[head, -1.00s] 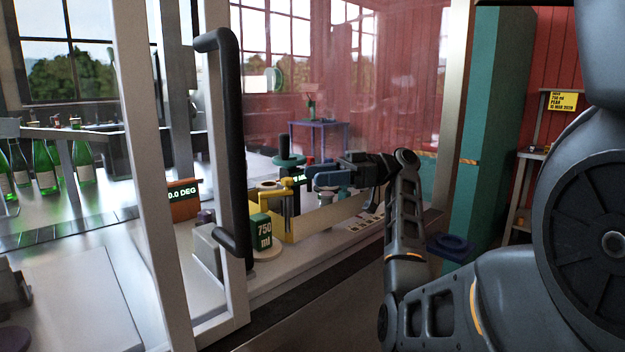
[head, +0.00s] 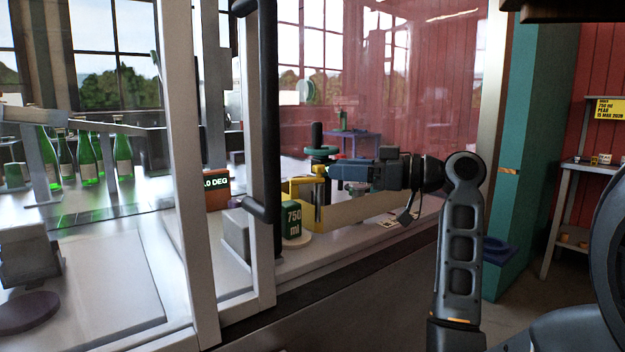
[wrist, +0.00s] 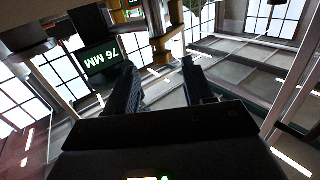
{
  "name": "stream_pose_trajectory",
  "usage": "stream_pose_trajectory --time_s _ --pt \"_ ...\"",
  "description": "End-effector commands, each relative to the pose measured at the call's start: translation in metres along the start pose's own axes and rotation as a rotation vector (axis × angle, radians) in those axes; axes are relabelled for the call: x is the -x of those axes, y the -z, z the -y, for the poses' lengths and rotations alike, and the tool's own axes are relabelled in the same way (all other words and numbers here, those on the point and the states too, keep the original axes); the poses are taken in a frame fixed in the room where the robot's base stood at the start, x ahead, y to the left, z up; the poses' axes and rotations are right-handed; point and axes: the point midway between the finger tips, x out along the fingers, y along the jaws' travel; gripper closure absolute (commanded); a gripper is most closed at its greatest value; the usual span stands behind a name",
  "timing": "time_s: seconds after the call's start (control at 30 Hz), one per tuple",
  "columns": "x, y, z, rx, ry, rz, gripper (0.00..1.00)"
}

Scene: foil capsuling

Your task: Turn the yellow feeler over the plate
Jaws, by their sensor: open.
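The yellow feeler (head: 318,169) stands on its post behind the yellow box-like stand, below a green round handwheel. My gripper (head: 332,172) reaches in level from the right, its tips close beside the yellow feeler. Whether they touch it I cannot tell. In the wrist view my gripper (wrist: 162,76) is open, with its two dark fingers apart and nothing clearly held. A post with yellow parts (wrist: 175,14) shows beyond the fingertips. I cannot make out the plate for certain.
A handwheel (head: 320,151) with a dark knob stands above the feeler. A green 750 ml block (head: 292,221) and an orange display (head: 217,188) are left of it. A black door handle (head: 262,110) stands in front.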

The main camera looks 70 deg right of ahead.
Motion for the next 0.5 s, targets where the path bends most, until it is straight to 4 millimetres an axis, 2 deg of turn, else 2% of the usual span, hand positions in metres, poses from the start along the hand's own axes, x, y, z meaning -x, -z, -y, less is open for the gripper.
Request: stream_pose_trajectory --time_s 0.13,0.23,0.5 --pt "-0.001 0.002 0.006 0.006 -0.045 -0.017 0.47" --pt "-0.009 0.004 0.005 0.005 -0.047 -0.018 0.47" --pt "-0.05 0.005 0.004 0.006 -0.044 -0.018 0.47"
